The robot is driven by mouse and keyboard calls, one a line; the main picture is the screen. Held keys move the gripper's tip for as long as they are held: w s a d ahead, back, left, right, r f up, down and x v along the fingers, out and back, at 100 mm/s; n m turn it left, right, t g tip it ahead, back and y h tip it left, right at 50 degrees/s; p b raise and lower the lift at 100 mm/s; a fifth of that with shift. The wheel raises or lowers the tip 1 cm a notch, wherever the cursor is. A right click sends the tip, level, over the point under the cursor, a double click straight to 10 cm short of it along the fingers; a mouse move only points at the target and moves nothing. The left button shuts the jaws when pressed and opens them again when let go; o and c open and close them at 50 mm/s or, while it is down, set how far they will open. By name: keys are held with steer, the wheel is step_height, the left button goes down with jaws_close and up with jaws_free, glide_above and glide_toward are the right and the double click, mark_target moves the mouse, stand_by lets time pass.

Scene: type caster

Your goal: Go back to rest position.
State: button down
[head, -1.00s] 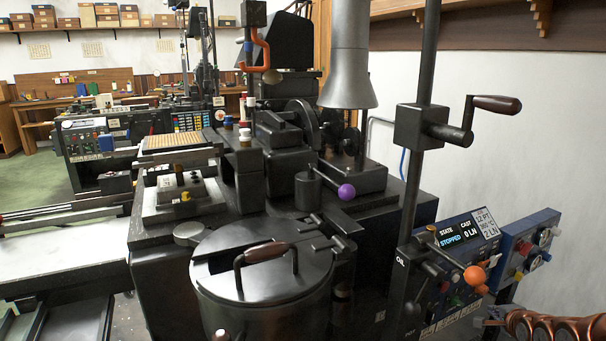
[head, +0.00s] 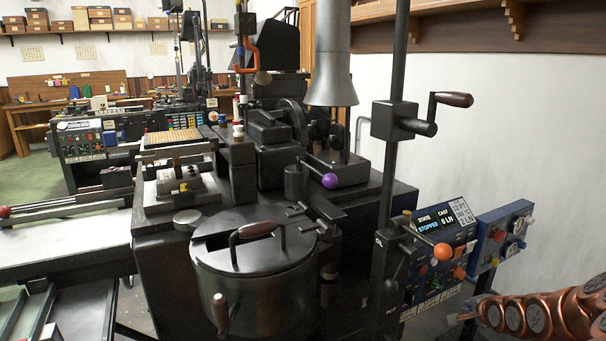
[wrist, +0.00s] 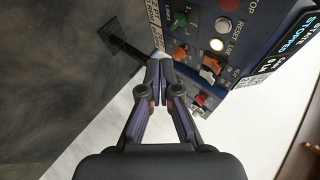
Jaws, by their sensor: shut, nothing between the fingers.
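My gripper (wrist: 160,70) is shut and empty in the wrist view, its two dark fingers meeting at the tips. It is in front of the blue control panel (wrist: 205,20), which carries green, orange and red switches and a lit white button (wrist: 217,44). I cannot tell from the picture whether the tips touch the panel. In the head view my copper-coloured arm enters at the lower right, beside the panel (head: 434,268).
The dark casting machine fills the middle, with a lidded round pot (head: 255,290). A black post with a crank handle (head: 453,99) and an orange-knobbed lever (head: 442,251) stand left of the panel. A white wall (head: 540,130) is at the right. A second machine (head: 90,140) is behind left.

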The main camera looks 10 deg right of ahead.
steer(key=s+a+r+n+g+y, duration=0.1)
steer(key=s+a+r+n+g, duration=0.15)
steer(key=a, duration=0.45)
steer(key=s+a+r+n+g, duration=0.1)
steer(key=s+a+n, duration=0.2)
steer(key=a, duration=0.5)
steer(key=s+a+r+n+g+y, duration=0.1)
steer(key=s+a+r+n+g, duration=0.15)
steer(key=a, duration=0.45)
steer(key=s+a+r+n+g, duration=0.25)
steer(key=s+a, duration=0.25)
steer(key=s, duration=0.5)
steer(key=s+a+r+n+g, duration=0.15)
steer(key=s+a+n, duration=0.35)
steer(key=s, duration=0.5)
steer(key=s+a+r+n+g, duration=0.1)
steer(key=s+a+n+g, duration=0.15)
steer(key=s+a, duration=0.55)
step_height(320, 180, up, 18)
steer(key=s+d+p, duration=0.1)
steer(key=p, duration=1.5)
steer(key=shift+d+t, duration=0.2)
steer(key=shift+t, duration=0.25)
